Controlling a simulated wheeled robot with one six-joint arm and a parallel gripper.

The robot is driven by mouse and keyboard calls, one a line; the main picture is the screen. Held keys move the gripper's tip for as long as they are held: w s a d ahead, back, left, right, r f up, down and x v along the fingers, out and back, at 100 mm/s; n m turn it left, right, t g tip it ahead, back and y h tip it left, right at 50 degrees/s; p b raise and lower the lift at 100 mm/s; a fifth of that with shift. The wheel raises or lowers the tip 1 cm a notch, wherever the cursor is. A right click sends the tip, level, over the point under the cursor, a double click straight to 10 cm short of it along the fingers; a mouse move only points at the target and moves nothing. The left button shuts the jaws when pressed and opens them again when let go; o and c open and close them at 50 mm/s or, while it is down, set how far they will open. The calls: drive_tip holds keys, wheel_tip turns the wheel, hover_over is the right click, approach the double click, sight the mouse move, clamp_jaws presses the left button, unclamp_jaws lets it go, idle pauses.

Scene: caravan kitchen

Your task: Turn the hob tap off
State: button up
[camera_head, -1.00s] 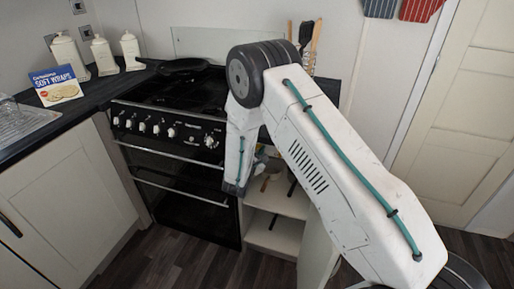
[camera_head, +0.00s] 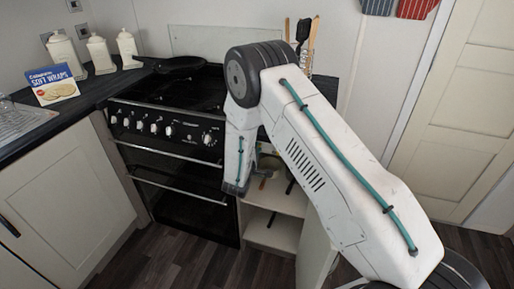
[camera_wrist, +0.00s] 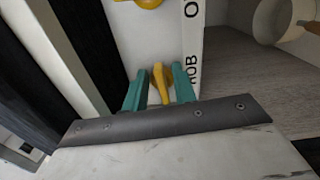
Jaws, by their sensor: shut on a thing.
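The hob tap is a yellow lever (camera_wrist: 161,82) in the wrist view, beside the printed letters "HOB" on a white panel (camera_wrist: 178,40). My gripper (camera_wrist: 158,84) has its two teal fingers on either side of the lever and is shut on it. The lever points roughly along the fingers, towards the top of the picture. In the head view my arm hides the tap, and the fingers cannot be made out.
Another yellow tap (camera_wrist: 149,3) sits further up the panel, partly out of frame. A pale round pan or bowl (camera_wrist: 272,22) is at the right. In the head view, the black cooker (camera_head: 180,145) stands left of the open cupboard (camera_head: 275,232).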

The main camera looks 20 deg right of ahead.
drive_tip(key=shift+f+m, duration=0.15)
drive_tip(key=shift+m, duration=0.45)
drive_tip(key=shift+c, duration=0.2)
drive_tip(key=o, duration=0.6)
drive_tip(key=v, duration=0.8)
